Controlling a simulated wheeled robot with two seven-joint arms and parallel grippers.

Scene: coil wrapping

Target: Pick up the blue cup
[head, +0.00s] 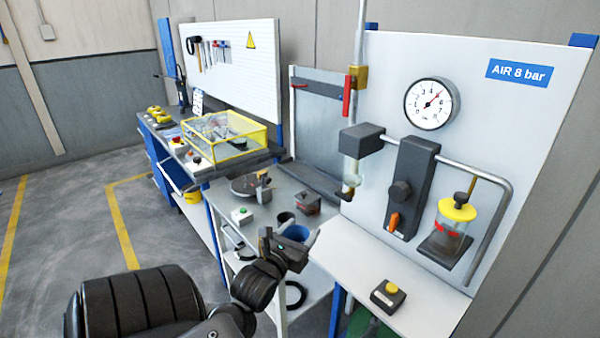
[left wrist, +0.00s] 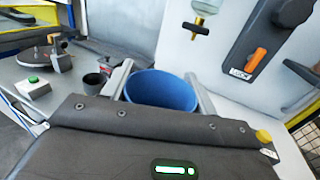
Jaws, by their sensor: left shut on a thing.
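The blue cup (left wrist: 161,90) is between the two fingers of my left gripper (left wrist: 160,86) in the left wrist view. The gripper is shut on it, with one finger on each side. I see into the open top of the cup. In the head view the blue cup (head: 296,232) is partly hidden behind my left gripper (head: 302,243), over the grey bench near its right end. I cannot tell whether the cup touches the bench. My right gripper is not in view.
A white bench (head: 385,283) with a yellow-button box (head: 388,294) lies right, below the gauge panel.

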